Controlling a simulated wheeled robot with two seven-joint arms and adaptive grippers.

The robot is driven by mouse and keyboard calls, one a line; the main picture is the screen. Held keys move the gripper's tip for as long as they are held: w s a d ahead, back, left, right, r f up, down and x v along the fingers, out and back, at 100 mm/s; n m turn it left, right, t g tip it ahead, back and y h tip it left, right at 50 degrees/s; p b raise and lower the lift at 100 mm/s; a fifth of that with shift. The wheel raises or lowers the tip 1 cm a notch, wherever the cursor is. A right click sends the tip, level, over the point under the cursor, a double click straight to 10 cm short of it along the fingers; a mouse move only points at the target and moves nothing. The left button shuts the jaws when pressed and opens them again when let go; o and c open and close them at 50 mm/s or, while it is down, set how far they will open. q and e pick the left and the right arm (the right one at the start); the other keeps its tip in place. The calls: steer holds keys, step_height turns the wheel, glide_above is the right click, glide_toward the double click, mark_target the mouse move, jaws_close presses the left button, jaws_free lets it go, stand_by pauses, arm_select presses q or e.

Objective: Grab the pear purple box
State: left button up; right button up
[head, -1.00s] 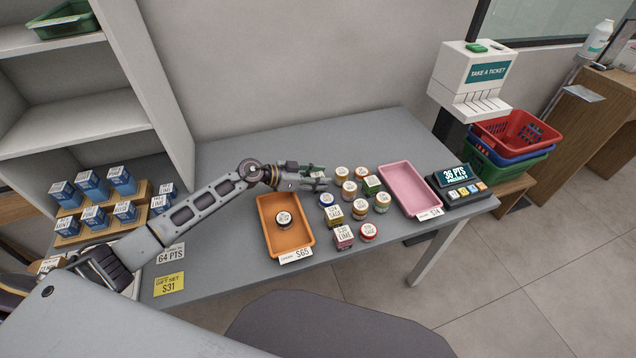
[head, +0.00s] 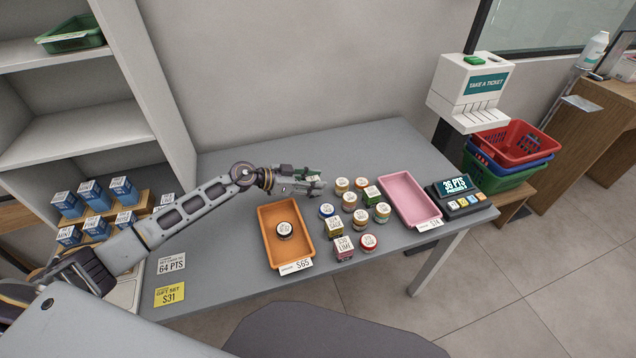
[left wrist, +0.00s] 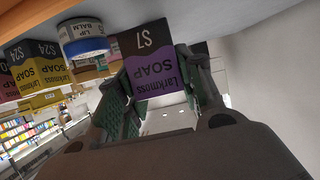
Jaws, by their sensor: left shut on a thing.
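In the left wrist view, a purple box with a dark top band (left wrist: 157,72) reads "Larkmoss SOAP" and "$7", upside down. It sits between the green-padded fingers of my left gripper (head: 312,182), which is shut on it. In the head view this gripper is over the table's back part, behind the orange tray and left of the jars; the box is hard to make out there. No pear mark is readable on it. My right gripper is not in view.
Several jars and small boxes (head: 344,248) stand between the orange tray (head: 267,229), which holds one jar (head: 284,230), and the pink tray (head: 397,186). Blue boxes (head: 124,190) stand at left. The back of the table (head: 240,165) is clear.

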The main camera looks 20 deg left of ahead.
arm_select(q)
steer(key=shift+s+a+f, duration=0.1)
steer(key=shift+s+a, duration=0.5)
steer(key=shift+a, duration=0.3)
steer(key=s+a, duration=0.2)
steer(key=a, duration=0.1)
steer(key=s+a, duration=0.2)
steer(key=a, duration=0.1)
steer(key=s+a, duration=0.2)
steer(key=a, duration=0.1)
steer(key=shift+s+a, duration=0.2)
steer(key=shift+s, duration=0.1)
steer(key=shift+s+a, duration=0.5)
steer(key=shift+a, duration=0.2)
steer(key=shift+s+a, duration=0.25)
steer(key=shift+a, duration=0.15)
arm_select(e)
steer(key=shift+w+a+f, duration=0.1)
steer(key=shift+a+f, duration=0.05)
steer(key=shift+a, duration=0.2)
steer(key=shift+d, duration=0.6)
